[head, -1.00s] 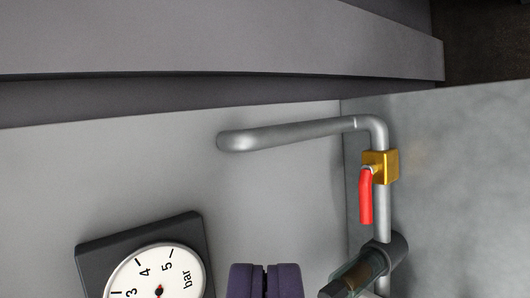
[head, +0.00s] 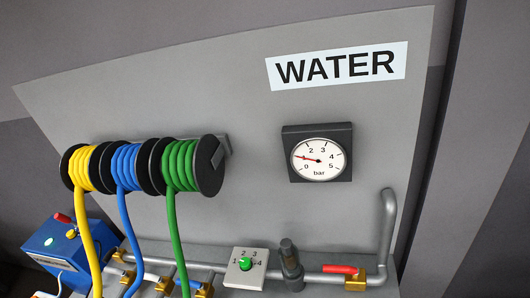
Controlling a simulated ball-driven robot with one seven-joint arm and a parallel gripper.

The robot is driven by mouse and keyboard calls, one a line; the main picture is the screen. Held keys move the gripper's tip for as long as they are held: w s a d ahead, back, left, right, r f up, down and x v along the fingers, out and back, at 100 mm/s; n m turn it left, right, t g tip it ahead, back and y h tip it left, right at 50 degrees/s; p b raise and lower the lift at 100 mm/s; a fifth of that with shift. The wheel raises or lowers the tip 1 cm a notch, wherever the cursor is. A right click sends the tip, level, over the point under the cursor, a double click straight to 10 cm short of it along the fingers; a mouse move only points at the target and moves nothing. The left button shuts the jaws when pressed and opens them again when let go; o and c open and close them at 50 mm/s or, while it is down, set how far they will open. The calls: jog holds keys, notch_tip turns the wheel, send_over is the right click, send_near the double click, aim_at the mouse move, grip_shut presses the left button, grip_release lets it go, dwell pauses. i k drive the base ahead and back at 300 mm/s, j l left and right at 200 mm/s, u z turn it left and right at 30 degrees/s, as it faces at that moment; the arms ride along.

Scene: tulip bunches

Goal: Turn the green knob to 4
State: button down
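The green knob (head: 245,263) sits on a white plate (head: 240,279) low in the middle of the head view. The plate is marked 1 at the left, 2 and 3 at the top and 4 at the right. The knob is too small to tell which number it points to. My gripper is not in view now, so its state and its distance from the knob do not show.
A pressure gauge (head: 318,158) hangs under a WATER sign (head: 337,66). A red-handled valve (head: 340,269) and grey pipe (head: 388,225) are right of the knob. A green hose (head: 175,240) hangs to its left, beside blue and yellow ones. A blue box (head: 72,252) stands far left.

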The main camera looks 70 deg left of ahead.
aim_at(245, 263)
jog(key=u, duration=0.4)
jog(key=k+u, duration=0.1)
jog(key=u, duration=0.25)
jog(key=k+l+u, duration=0.1)
jog(key=u, duration=0.7)
jog(key=k+j, duration=0.1)
jog(key=k, duration=0.35)
jog(key=k+j, duration=0.15)
jog(key=k, duration=0.25)
